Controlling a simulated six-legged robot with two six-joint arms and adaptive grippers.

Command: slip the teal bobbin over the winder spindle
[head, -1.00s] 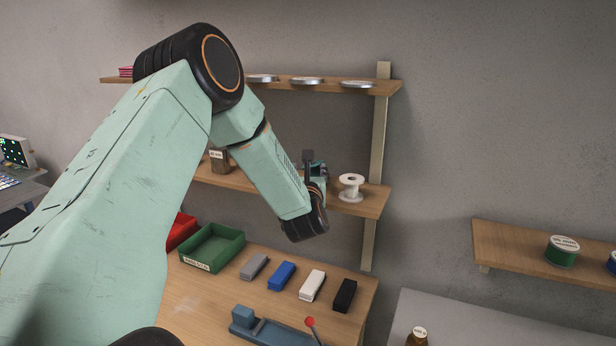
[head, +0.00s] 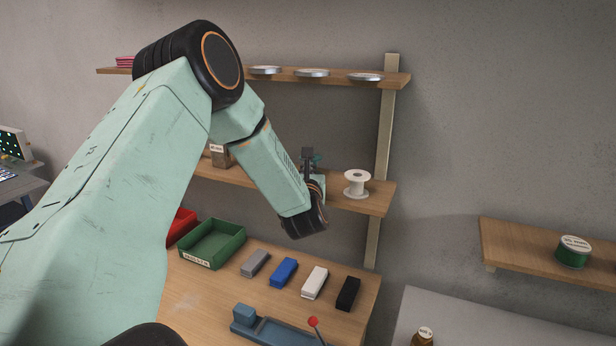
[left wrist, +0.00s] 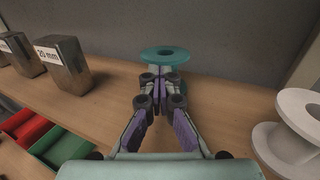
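The teal bobbin (left wrist: 165,56) stands on the middle wooden shelf, its round top flange and hole showing in the left wrist view. No winder spindle can be made out. My right gripper is not in view.
A white spool (head: 357,183) stands right of my gripper on the shelf (head: 376,203); dark labelled blocks (left wrist: 64,58) stand left. Below are a green tray (head: 213,244), several coloured blocks and a blue-grey fixture (head: 270,329) with a red-knobbed lever.

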